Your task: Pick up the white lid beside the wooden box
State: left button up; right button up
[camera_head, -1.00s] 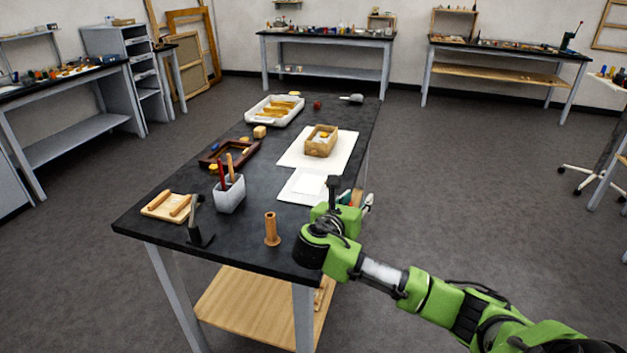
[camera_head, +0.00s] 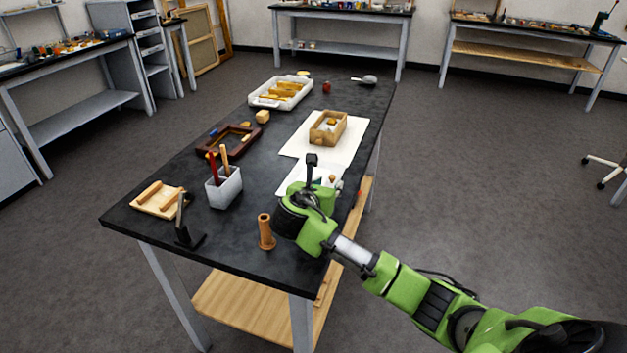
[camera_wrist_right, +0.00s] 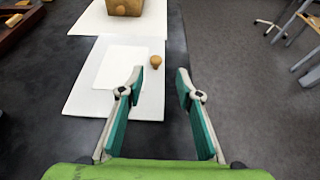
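A flat white rectangular piece (camera_wrist_right: 118,68), likely the lid, lies on a larger white sheet (camera_wrist_right: 77,101) in the right wrist view. A small round wooden knob (camera_wrist_right: 155,61) stands at its right edge; I cannot tell whether they are joined. The wooden box (camera_head: 328,128) sits beyond it on another pale sheet, and its near side shows in the wrist view (camera_wrist_right: 125,6). My right gripper (camera_wrist_right: 160,80) is open and empty, its fingertips on the near side of the knob, over the sheet's right edge. In the head view my arm hides part of the white piece. My left gripper is out of view.
On the black table (camera_head: 165,230) stand a wooden spool (camera_head: 266,232), a white cup with tools (camera_head: 223,188), a dark frame (camera_head: 228,139) and a white tray (camera_head: 281,92). A wooden piece with rods (camera_head: 158,199) lies at the left.

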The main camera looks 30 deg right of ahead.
aim_at(332, 177)
jog(key=shift+w+d+f, duration=0.2)
jog(key=shift+w+d, duration=0.05)
jog(key=shift+d, duration=0.05)
jog(key=shift+w+d, duration=0.35)
jog(key=shift+w, duration=0.1)
jog(key=x, duration=0.3)
jog(key=shift+w, duration=0.3)
jog(key=shift+w+d+f, duration=0.15)
jog(key=shift+w+d, duration=0.1)
jog(key=shift+d, duration=0.05)
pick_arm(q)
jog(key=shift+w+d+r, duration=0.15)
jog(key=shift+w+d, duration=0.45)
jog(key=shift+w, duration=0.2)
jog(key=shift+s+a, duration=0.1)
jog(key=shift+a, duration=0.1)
pick_arm(e)
grip_shut()
